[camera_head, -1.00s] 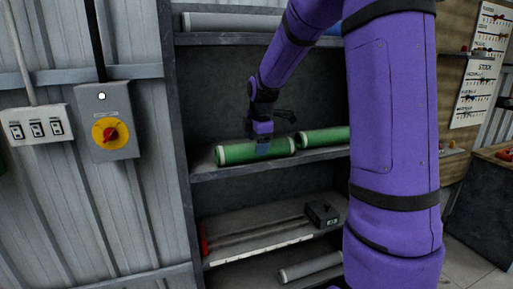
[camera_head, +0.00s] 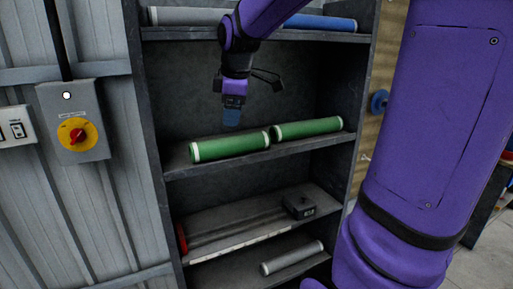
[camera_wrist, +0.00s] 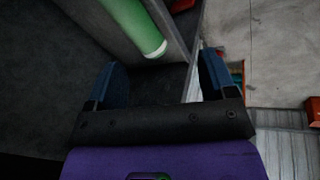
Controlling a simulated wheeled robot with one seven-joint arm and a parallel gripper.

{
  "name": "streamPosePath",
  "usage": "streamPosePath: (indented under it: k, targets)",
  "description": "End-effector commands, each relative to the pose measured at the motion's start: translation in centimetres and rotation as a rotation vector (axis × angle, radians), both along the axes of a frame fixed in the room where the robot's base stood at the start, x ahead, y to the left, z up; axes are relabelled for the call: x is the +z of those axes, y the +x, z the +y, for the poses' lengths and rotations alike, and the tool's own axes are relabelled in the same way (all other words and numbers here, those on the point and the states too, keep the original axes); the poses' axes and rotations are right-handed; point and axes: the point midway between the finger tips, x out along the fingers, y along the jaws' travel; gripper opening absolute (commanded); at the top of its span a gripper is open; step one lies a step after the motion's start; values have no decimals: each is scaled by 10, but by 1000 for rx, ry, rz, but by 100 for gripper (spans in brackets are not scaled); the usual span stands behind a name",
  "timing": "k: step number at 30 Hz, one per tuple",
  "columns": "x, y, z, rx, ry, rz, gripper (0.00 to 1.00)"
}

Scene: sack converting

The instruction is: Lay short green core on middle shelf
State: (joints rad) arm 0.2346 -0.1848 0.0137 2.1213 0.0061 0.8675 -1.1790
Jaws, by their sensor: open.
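Two green cores with pale ends lie end to end on the middle shelf (camera_head: 190,168). The left green core (camera_head: 230,146) is nearer the shelf's left side, and the right green core (camera_head: 307,128) lies just beyond its right end. I cannot tell clearly which is shorter. My gripper (camera_head: 232,118) is open and empty, above the left core and apart from it. In the wrist view my open gripper (camera_wrist: 165,80) shows both blue fingers with nothing between them, and one green core (camera_wrist: 130,25) lies beyond them.
The top shelf holds a grey core (camera_head: 188,16) and a blue core (camera_head: 320,22). Lower down are a black box (camera_head: 298,207) and a grey core (camera_head: 292,257). A switch box (camera_head: 73,122) is on the wall left of the rack. Free space lies above the middle shelf's cores.

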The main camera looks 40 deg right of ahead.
Motion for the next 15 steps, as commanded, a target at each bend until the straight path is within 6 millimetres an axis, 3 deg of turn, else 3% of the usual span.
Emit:
streamPosePath:
  k: [1, 6, 15]
  targets:
    - [5, -19, 13, -61, 25, -21, 77]
    - [9, -77, 45, -299, 131, -72, 77]
    - [-8, -170, 82, -689, 335, -138, 77]
